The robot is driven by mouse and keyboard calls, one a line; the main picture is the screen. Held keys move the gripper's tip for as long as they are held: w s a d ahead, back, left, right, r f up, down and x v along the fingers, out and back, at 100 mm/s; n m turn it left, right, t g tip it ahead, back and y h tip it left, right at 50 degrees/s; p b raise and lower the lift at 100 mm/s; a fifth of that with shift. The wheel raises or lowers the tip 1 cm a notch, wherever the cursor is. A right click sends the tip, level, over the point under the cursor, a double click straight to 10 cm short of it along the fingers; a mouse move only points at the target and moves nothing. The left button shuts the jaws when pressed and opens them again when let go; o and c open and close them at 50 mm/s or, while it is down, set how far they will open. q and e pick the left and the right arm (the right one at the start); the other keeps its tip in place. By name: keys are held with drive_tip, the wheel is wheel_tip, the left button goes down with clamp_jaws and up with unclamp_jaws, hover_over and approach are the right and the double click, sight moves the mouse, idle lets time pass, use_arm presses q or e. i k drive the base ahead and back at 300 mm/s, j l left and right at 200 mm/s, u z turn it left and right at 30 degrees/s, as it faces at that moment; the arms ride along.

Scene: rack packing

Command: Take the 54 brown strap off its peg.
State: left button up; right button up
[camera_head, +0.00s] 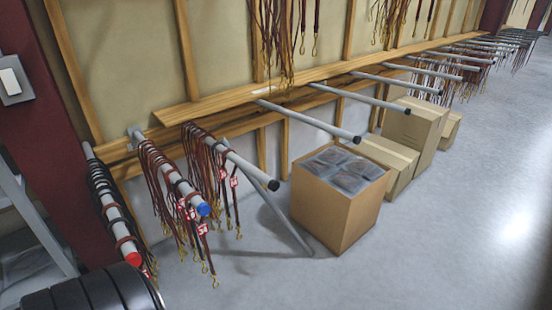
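Brown straps with brass clips hang in loops over a grey blue-tipped peg (173,176) at the left of the wall. More brown straps hang over the black-tipped peg (245,167) just right of it. Several straps carry small red tags with white print. The tag (202,229) below the blue tip seems to read 54, but it is small. The strap it belongs to is hard to single out among the overlapping straps. Neither of my grippers shows in this view.
A red-tipped peg (113,212) with black straps stands at the left. An open cardboard box (333,209) with grey packets and closed boxes (416,124) stand on the floor. Empty pegs (308,120) jut out above them. The floor (450,230) at right is clear.

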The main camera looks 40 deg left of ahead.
sight(233, 181)
drive_tip(key=i+u, duration=0.3)
drive_tip(key=i+l+u, duration=0.3)
drive_tip(key=i, duration=0.15)
drive_tip(key=i+l+u, duration=0.3)
drive_tip(key=i+j, duration=0.05)
drive_tip(key=j, duration=0.05)
